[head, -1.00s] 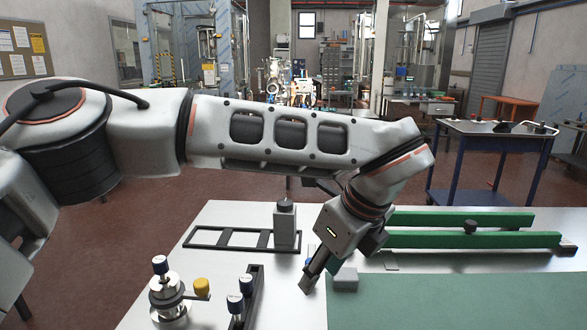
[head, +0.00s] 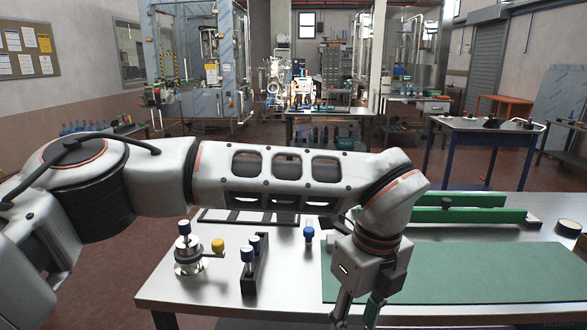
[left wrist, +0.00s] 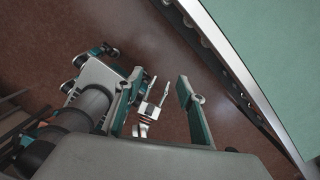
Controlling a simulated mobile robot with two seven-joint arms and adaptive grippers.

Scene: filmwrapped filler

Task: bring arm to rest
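My left arm reaches across the head view from the left. My left gripper (head: 355,318) points down at the bottom of that view, by the front edge of the steel table (head: 205,285), partly cut off by the frame. Its two fingers stand apart. The left wrist view also shows the left gripper (left wrist: 158,112) with fingers spread and nothing held between them. It hangs over the red-brown floor beside the table's edge.
The table holds a green mat (head: 450,275), green bars (head: 460,215), a metal fixture with a blue knob (head: 188,255), a black holder with blue-capped pieces (head: 250,270), a yellow knob (head: 218,245), a blue-capped item (head: 308,235) and a black roll (head: 568,228). A blue cart (head: 480,150) stands behind.

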